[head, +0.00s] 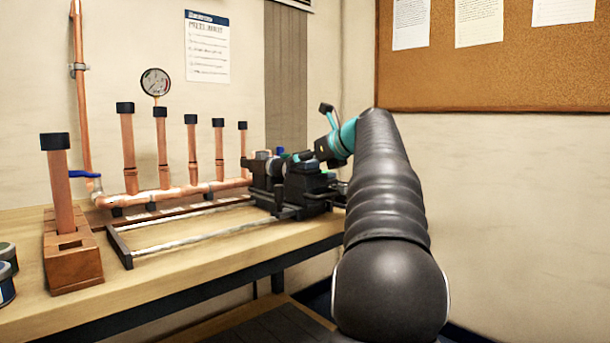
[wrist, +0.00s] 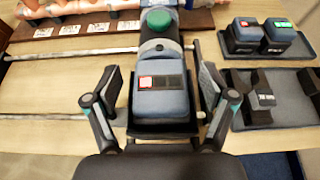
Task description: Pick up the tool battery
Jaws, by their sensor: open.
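A press tool (wrist: 158,45) with a green button lies in the wrist view, and a blue-grey tool battery (wrist: 162,101) with a red-marked label sits at its near end. My gripper (wrist: 160,92) is open, with one finger on the left and one on the right of this battery and a visible gap at each side. In the head view the tool (head: 262,168) shows at the bench's right part.
Two more batteries, one with a red light (wrist: 244,33) and one green (wrist: 279,33), stand at the upper right. Below them is a dark tray (wrist: 296,108) with a black holder. Rails (wrist: 70,52) run left. A copper manifold (head: 170,192) stands behind.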

